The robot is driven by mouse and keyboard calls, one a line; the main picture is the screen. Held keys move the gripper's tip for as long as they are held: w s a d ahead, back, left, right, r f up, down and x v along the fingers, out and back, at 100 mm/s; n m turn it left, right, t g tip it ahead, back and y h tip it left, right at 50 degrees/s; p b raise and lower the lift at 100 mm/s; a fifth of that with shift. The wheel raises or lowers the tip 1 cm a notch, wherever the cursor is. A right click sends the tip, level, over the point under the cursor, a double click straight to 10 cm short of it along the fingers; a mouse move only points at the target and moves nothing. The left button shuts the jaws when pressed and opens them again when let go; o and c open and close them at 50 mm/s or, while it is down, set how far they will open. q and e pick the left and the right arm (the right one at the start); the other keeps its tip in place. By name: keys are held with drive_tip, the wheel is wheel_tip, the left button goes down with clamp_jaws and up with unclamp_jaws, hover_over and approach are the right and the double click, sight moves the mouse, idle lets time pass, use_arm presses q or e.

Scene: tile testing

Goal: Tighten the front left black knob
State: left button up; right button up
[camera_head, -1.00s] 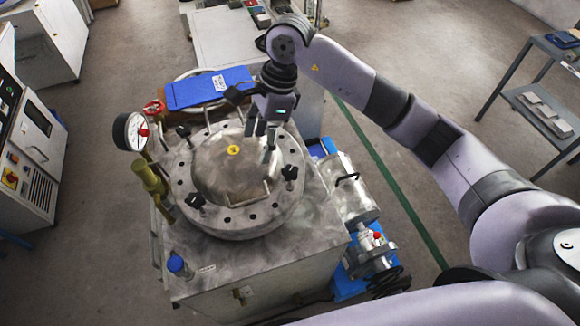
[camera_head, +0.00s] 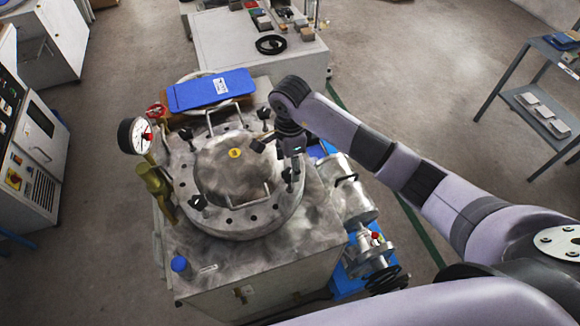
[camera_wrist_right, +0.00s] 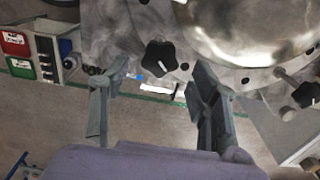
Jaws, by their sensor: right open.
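The round metal vessel (camera_head: 248,222) has a domed lid (camera_head: 222,170) with black star-shaped knobs around its flange. In the right wrist view a black knob (camera_wrist_right: 159,57) shows just beyond and between the open fingertips (camera_wrist_right: 155,72); contact is not visible. Another knob (camera_wrist_right: 306,94) is at the right edge there. My left gripper is not in view.
A pressure gauge (camera_head: 134,135) and a brass valve (camera_head: 153,182) stand left of the vessel. A blue cover (camera_head: 210,90) lies behind it. A blue cap (camera_head: 180,265) sits on the front left corner. A metal pump (camera_head: 372,250) is at the right.

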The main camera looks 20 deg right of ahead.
sight(290, 173)
drive_tip(key=shift+f+p, duration=0.3)
drive_tip(key=shift+f, duration=1.65)
drive_tip(key=shift+c, duration=0.5)
drive_tip(key=c, duration=1.1)
